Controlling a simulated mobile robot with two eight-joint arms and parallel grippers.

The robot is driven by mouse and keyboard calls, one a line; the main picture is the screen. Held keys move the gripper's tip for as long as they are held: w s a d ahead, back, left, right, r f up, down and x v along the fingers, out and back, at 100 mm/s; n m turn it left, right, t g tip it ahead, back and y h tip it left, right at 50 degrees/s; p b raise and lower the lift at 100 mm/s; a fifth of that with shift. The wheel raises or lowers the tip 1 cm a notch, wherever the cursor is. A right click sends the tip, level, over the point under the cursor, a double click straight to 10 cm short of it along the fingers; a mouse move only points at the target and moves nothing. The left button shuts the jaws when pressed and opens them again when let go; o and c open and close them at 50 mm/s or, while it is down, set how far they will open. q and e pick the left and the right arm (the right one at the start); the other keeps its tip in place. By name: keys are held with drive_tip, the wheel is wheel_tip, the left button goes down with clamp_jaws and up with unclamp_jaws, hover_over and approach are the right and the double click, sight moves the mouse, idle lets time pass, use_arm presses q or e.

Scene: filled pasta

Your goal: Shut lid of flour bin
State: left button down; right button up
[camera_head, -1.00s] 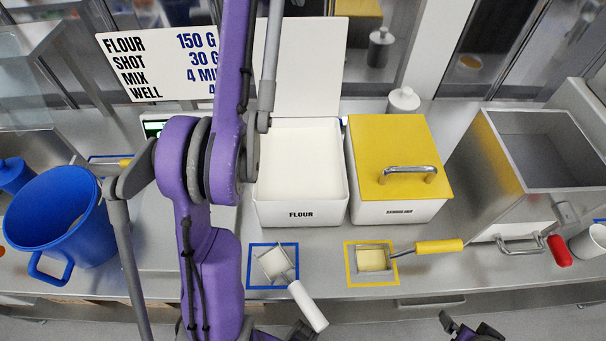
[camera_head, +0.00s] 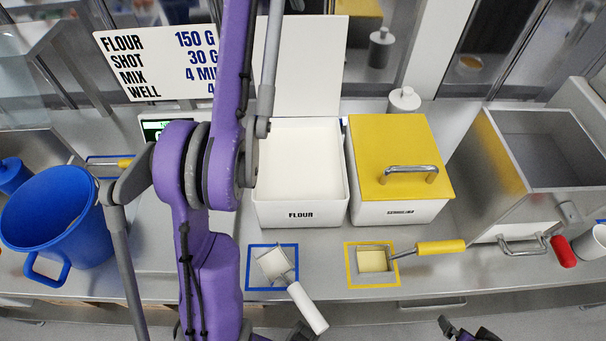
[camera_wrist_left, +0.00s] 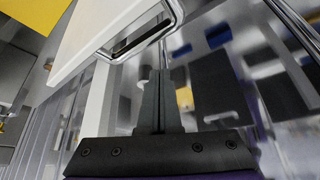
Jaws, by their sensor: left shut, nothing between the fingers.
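The white flour bin (camera_head: 300,213) stands in the middle of the counter, full of white flour. Its white lid (camera_head: 312,70) stands upright, open, at the bin's back edge. In the left wrist view I see a white panel that looks like the lid (camera_wrist_left: 95,30), with a metal bar handle (camera_wrist_left: 150,42) on it. My left gripper (camera_wrist_left: 160,75) is shut and empty, with its tips close to the handle; I cannot tell whether they touch. In the head view my left forearm runs up past the lid's left side, and its gripper is not visible there.
A bin with a yellow lid (camera_head: 395,150) stands just right of the flour bin. Scoops with a white handle (camera_head: 307,308) and a yellow handle (camera_head: 440,246) lie in front. A blue jug (camera_head: 55,220) is at the left, a metal hopper (camera_head: 510,205) at the right.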

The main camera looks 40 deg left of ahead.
sight(297, 50)
use_arm(q)
wheel_tip(297, 50, down, 6)
drive_tip(key=b, duration=0.4)
idle(0.5)
drive_tip(key=shift+s+d+f+b, duration=0.1)
drive_tip(key=shift+s+d+b, duration=1.05)
drive_tip(key=shift+s, duration=0.4)
drive_tip(key=shift+s+d+b, duration=0.9)
drive_tip(key=shift+s+d, duration=0.7)
drive_tip(key=shift+s, duration=0.2)
drive_tip(key=shift+s+d+b, duration=1.4)
drive_tip(key=shift+s+d, duration=1.55)
drive_tip(key=shift+s, duration=0.65)
wheel_tip(297, 50, up, 8)
drive_tip(key=p, duration=0.7)
drive_tip(key=shift+w, duration=0.15)
